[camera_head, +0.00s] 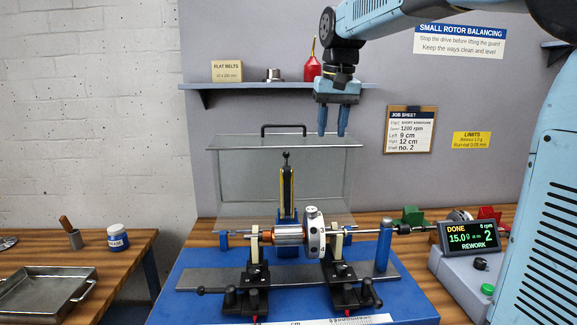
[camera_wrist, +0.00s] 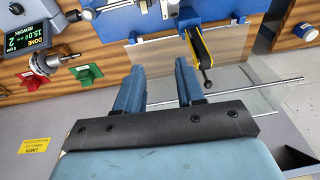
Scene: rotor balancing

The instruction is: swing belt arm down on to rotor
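The belt arm (camera_head: 287,190) is a black and yellow bar with a dark ball knob on top. It stands upright behind the rotor (camera_head: 290,234) in the head view. In the wrist view the belt arm (camera_wrist: 202,48) shows just right of my fingers, knob towards me. The rotor has a silver and copper body with a white disc (camera_head: 314,232) and lies across two supports. My gripper (camera_head: 332,131) is open and empty, fingers pointing down, above and right of the knob. It also shows in the wrist view (camera_wrist: 159,66).
A clear guard (camera_head: 237,177) with a dark handle stands raised behind the belt arm, its top edge below my gripper. A shelf (camera_head: 230,87) with several items runs behind. The display (camera_head: 467,236) reads DONE and REWORK. A metal tray (camera_head: 20,292) lies on the left table.

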